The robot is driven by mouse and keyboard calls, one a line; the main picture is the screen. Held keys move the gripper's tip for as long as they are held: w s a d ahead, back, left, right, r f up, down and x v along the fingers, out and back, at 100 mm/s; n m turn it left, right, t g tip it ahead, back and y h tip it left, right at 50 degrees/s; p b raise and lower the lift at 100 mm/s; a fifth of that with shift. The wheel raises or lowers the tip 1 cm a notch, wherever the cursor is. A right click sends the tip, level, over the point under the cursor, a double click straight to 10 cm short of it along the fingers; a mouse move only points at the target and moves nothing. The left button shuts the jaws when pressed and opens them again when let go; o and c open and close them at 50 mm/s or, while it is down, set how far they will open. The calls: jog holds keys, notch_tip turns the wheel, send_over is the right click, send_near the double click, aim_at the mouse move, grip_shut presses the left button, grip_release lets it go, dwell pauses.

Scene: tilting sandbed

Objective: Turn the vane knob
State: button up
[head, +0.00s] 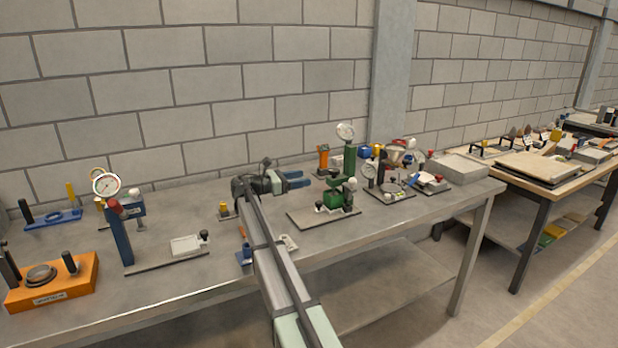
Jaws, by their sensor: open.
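My gripper (302,179) is above the near grey workbench (365,260), with its two blue fingers pointing right toward a green stand with a dial gauge (346,170). The fingers are a little apart, with nothing visible between them. A tan flat bed in a dark frame (538,168) lies on the second table at the right, well away from my gripper. I cannot make out which part is the vane knob; the small knobs in view are too small to tell apart.
A blue dial-gauge stand (122,230) and an orange block with a ring (52,283) stand at the left. Small fixtures (390,185) crowd the bench right of the green stand, beside a grey box (458,167). A block wall (230,90) rises behind.

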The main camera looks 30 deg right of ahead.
jog(key=m+g, duration=0.1)
jog(key=g, duration=0.1)
jog(key=m+g+y, duration=0.1)
jog(key=g, duration=0.1)
jog(key=shift+s+a+r+m, duration=0.1)
jog(key=shift+s+a+m, duration=0.1)
jog(key=shift+s+m, duration=0.2)
jog(key=shift+g, duration=0.3)
jog(key=shift+s, duration=0.15)
